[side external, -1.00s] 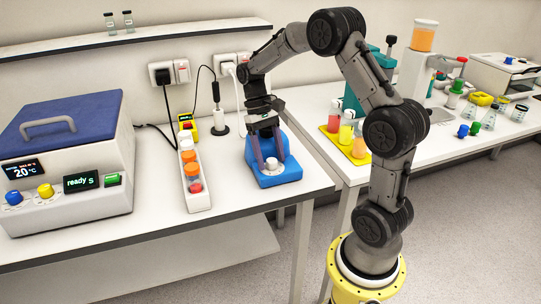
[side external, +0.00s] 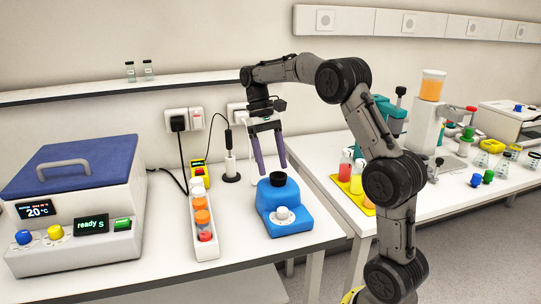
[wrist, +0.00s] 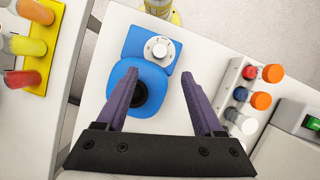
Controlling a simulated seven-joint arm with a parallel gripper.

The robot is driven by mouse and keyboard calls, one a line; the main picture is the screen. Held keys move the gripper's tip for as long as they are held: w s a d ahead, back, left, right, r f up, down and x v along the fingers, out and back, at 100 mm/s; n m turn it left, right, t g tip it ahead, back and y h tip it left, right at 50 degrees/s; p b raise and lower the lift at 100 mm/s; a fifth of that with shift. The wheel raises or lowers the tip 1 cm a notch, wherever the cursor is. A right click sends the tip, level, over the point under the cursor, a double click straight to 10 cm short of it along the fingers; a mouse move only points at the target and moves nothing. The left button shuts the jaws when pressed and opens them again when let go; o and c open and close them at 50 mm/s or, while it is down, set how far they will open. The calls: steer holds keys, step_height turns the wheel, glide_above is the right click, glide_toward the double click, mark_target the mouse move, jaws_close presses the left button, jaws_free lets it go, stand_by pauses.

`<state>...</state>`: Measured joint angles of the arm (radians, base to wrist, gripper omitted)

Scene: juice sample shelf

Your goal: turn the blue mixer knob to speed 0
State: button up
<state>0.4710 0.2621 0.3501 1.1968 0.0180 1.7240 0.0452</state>
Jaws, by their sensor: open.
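The blue mixer (side external: 299,207) stands near the front right of the left bench. Its pale, round knob (side external: 283,213) is on the front, with a dark round cup top behind it. In the wrist view the knob (wrist: 160,50) faces up beyond my fingertips, with a small mark on it too fine to read as a speed. My gripper (side external: 273,169) is open and empty, its purple fingers pointing down above the mixer, apart from the knob. In the wrist view my gripper (wrist: 158,74) has one finger partly over the blue body and the other over the white bench.
A white rack (side external: 207,238) with several orange-capped bottles stands left of the mixer. Further left is a water bath (side external: 75,205) with its own blue and yellow knobs. A yellow tray (side external: 352,195) of juice bottles is on the right bench, past a gap.

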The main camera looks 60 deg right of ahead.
mark_target(282, 209)
steer(key=shift+v, duration=0.95)
steer(key=s+d+m+t+y, duration=0.2)
steer(key=s+d+m+t, duration=0.15)
steer(key=m, duration=0.55)
steer(key=shift+g, duration=0.35)
steer(key=x, duration=1.4)
steer(key=shift+a, duration=0.4)
steer(key=shift+r, duration=0.1)
jaws_close()
